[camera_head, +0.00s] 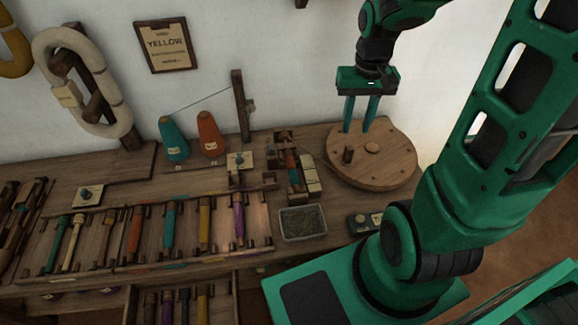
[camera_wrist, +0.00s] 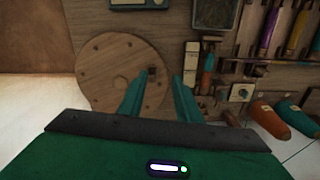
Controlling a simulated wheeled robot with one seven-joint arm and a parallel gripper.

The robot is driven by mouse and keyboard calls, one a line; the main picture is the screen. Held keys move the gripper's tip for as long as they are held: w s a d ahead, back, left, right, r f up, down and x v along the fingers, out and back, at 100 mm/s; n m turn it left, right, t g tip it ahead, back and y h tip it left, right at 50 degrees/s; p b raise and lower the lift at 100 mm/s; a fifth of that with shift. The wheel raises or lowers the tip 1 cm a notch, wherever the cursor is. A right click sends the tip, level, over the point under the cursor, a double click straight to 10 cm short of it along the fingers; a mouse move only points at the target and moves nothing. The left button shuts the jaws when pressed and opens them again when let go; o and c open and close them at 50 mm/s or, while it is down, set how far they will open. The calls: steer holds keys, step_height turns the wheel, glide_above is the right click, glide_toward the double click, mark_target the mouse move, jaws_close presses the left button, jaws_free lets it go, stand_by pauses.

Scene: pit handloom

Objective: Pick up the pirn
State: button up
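Several wound pirns lie side by side in a wooden rack (camera_head: 150,262) on the bench: among them a green pirn (camera_head: 57,243), a red-brown pirn (camera_head: 134,233), a teal pirn (camera_head: 169,224), an ochre-yellow pirn (camera_head: 204,222) and a purple pirn (camera_head: 239,218). The purple pirn (camera_wrist: 270,30) and the yellow one (camera_wrist: 297,30) also show at the wrist view's upper right. My gripper (camera_head: 358,130) is open and empty, pointing down above a round wooden disc (camera_head: 395,170), right of the rack. In the wrist view, its fingers (camera_wrist: 157,82) are apart, with nothing between them.
A small fixture with an orange-and-teal piece (camera_head: 293,168) stands between rack and disc. A grey tray (camera_head: 302,223) sits in front. Teal (camera_head: 173,142) and orange (camera_head: 210,135) cones stand behind. A wall sign (camera_head: 166,45) reads YELLOW. An open drawer below holds more pirns.

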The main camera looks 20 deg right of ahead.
steer(key=w+a+f+n+y, duration=0.2)
steer(key=w+a+f, duration=0.8)
steer(key=w, duration=0.1)
glide_above(291, 161)
steer(key=d, duration=0.1)
step_height(291, 161, down, 4)
steer(key=shift+d+f, duration=0.1)
steer(key=shift+f, duration=0.1)
steer(key=shift+s+a+f, duration=0.1)
steer(key=shift+a+f, duration=0.15)
steer(key=shift+f, duration=1.35)
steer(key=shift+a+f, duration=0.2)
steer(key=shift+f, duration=1.35)
jaws_close()
